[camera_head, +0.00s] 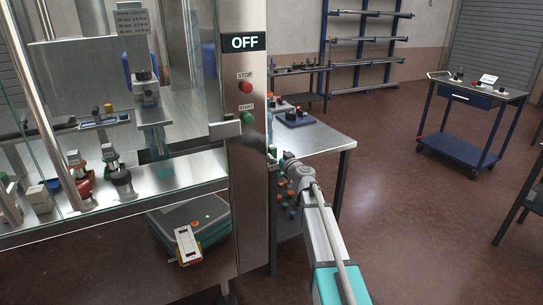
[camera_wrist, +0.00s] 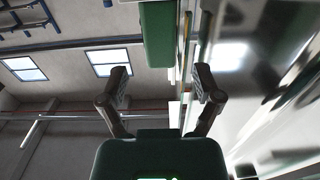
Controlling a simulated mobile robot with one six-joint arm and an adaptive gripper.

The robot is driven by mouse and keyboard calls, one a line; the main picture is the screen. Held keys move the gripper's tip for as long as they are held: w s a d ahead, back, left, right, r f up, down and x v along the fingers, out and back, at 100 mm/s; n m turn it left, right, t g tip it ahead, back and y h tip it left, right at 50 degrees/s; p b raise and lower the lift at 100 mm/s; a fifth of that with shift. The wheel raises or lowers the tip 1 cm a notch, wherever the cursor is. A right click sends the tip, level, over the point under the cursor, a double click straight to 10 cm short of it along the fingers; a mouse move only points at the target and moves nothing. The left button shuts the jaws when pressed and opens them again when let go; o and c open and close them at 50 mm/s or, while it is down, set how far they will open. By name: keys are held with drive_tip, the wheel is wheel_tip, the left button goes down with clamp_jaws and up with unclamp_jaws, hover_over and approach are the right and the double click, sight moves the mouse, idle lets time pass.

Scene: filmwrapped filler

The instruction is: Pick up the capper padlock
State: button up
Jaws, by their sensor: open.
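I cannot pick out the capper padlock for certain. A dark blue tray (camera_head: 294,118) with several small dark and red items stands on the steel side table, too small to identify. My gripper (camera_wrist: 161,86) is open in the wrist view, its two dark fingers spread wide with nothing held between them. A green block (camera_wrist: 157,35) shows beyond the fingers. In the head view, my arm reaches up toward the near edge of the side table, just right of the machine's post, and its far end is small there.
The glazed machine (camera_head: 247,190) with an OFF sign (camera_head: 244,42), a red stop button (camera_head: 246,87) and a green start button (camera_head: 247,118) stands left. The steel side table (camera_head: 325,140) is beside it. A blue trolley (camera_head: 460,143) stands right, with open floor between.

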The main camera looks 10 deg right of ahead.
sight(274, 152)
drive_tip(key=shift+x, duration=2.6)
clamp_jaws()
